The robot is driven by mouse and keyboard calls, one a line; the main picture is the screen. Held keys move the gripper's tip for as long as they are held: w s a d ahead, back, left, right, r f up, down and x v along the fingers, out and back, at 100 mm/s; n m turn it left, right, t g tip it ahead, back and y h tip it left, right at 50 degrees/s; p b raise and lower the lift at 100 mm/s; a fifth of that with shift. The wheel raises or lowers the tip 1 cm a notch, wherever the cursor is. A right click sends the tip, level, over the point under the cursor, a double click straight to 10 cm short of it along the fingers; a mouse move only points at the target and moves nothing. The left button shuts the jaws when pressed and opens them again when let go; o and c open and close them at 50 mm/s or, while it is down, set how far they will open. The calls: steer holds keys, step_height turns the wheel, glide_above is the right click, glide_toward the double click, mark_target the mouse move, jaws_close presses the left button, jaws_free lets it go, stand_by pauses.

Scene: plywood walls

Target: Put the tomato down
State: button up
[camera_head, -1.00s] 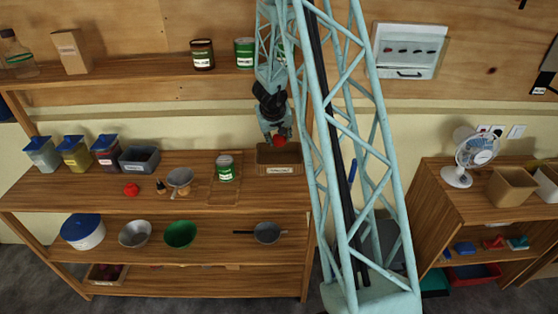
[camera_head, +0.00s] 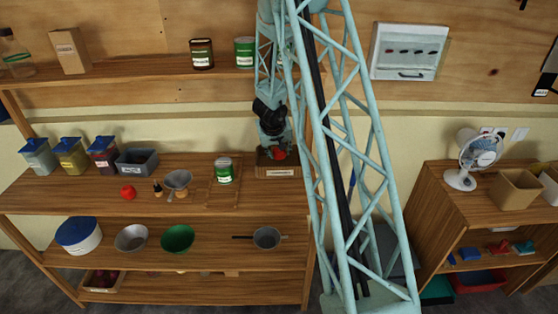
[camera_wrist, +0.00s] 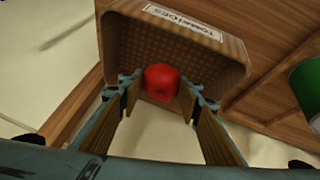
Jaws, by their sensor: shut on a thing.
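The red tomato (camera_wrist: 161,82) is between the fingertips of my gripper (camera_wrist: 160,90), which is shut on it. In the head view the tomato (camera_head: 279,153) shows just below my gripper (camera_head: 275,148), at the top of a brown box (camera_head: 281,172). In the wrist view the box (camera_wrist: 120,60) lies around and beyond the tomato, and its label (camera_wrist: 185,25) seems to read "Tomatoes". No other thing shows inside the box. I cannot tell whether the tomato touches the box floor.
A green can (camera_head: 224,171) stands left of the box; it also shows in the wrist view (camera_wrist: 308,85). Farther left on the same shelf are a small pan (camera_head: 177,180), another red item (camera_head: 128,192) and lidded jars (camera_head: 71,155). The upper shelf (camera_head: 150,78) is above.

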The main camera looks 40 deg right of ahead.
mark_target(279, 158)
steer(key=shift+f+b, duration=1.1)
steer(key=shift+f, duration=0.8)
steer(key=shift+f, duration=0.15)
steer(key=o, duration=0.7)
steer(key=shift+c, duration=0.2)
steer(key=shift+r, duration=0.2)
steer(key=shift+p+v, duration=0.3)
steer(key=shift+v, duration=0.65)
steer(key=p+v, duration=0.3)
steer(key=v, duration=0.7)
